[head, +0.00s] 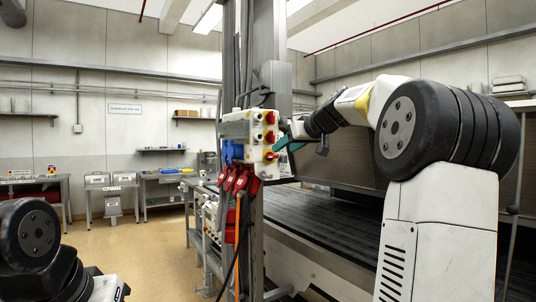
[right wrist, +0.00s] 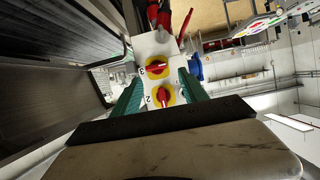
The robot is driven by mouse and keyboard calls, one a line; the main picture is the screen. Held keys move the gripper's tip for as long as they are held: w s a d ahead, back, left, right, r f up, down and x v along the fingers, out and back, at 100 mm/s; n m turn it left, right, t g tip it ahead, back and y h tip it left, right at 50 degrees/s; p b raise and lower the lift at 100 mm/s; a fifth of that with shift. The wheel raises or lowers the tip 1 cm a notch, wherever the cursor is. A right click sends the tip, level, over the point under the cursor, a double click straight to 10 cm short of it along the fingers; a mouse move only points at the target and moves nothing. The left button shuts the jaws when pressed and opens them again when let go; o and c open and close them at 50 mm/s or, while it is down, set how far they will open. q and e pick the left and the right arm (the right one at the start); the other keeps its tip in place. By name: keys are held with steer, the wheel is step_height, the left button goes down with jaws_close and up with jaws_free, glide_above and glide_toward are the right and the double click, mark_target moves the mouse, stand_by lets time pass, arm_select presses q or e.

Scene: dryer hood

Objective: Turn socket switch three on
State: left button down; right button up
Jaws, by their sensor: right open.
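The switch box (head: 240,128) is mounted on a grey column in the head view. Its right face carries red-on-yellow rotary switches in a vertical row. Switch three (right wrist: 157,68), marked "3", shows in the right wrist view with its red handle lying roughly across the picture. Switch two (right wrist: 163,96), marked "2", is nearer the camera, its handle roughly along the picture. My right gripper (right wrist: 160,88) is open, its teal fingers on either side of the panel's switches, gripping nothing. In the head view the right gripper (head: 286,143) is beside the box face. My left gripper is out of view.
Red plugs (head: 235,180) with cables hang under the box, next to blue sockets (head: 232,152). The dark slatted conveyor bed (head: 330,222) lies to the right, below my right arm. Work tables (head: 165,180) stand far left, with open floor before them.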

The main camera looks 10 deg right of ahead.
mark_target(272, 156)
steer(key=x, duration=0.7)
steer(key=shift+w+d+r, duration=0.25)
steer(key=shift+w+d, duration=0.05)
steer(key=shift+w, duration=0.35)
steer(key=c, duration=1.1)
